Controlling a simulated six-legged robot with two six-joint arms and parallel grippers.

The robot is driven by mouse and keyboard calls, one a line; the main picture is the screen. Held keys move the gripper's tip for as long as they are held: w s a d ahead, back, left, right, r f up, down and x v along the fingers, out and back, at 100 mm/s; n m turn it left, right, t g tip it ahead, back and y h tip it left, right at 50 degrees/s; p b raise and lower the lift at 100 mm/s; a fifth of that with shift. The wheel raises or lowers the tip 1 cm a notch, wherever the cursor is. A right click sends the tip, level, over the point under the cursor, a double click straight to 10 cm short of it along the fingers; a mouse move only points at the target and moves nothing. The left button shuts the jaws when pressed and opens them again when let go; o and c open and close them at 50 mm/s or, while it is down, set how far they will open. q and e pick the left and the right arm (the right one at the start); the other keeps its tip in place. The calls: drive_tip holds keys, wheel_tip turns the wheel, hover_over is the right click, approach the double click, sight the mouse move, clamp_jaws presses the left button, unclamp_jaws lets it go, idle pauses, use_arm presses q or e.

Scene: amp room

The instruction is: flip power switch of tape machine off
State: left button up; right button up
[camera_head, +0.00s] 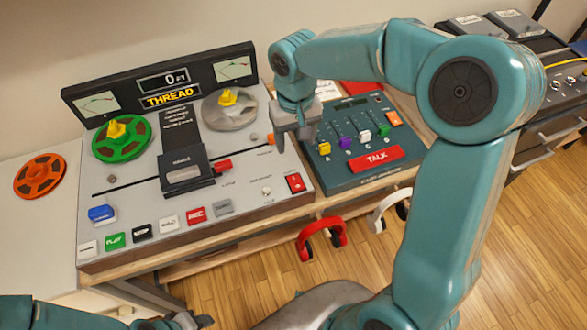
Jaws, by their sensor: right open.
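The tape machine (235,190) is a grey slanted console on the left of the bench, with a black meter panel reading THREAD at its back. A red rocker switch (295,182), which looks like its power switch, sits near the right front corner. Its exact tilt is too small to tell. My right gripper (295,138) points down above the machine's right edge, open and empty. It is behind the red switch in the picture and apart from it. My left gripper (185,321) shows only partly at the bottom edge; its jaws are unclear.
A teal talkback box (345,178) with coloured levers and a red TALK button stands right of the machine. Red headphones (321,238) and white ones hang at the bench front. An orange reel (40,176) lies at left. Wooden floor is clear in front.

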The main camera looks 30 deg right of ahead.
sight(294, 179)
wheel_tip(294, 179, down, 14)
drive_tip(key=shift+a+r, duration=0.1)
drive_tip(key=c, duration=1)
drive_tip(key=t+b, duration=0.1)
drive_tip(key=b, duration=0.3)
drive_tip(key=t+b, duration=0.1)
drive_tip(key=b, duration=0.4)
drive_tip(key=shift+s+a+t+h, duration=0.1)
drive_tip(key=shift+s+t+h, duration=0.2)
drive_tip(key=shift+t, duration=0.1)
drive_tip(key=shift+c, duration=0.2)
drive_tip(key=shift+r, duration=0.15)
drive_tip(key=o, duration=1)
drive_tip(key=shift+o, duration=0.2)
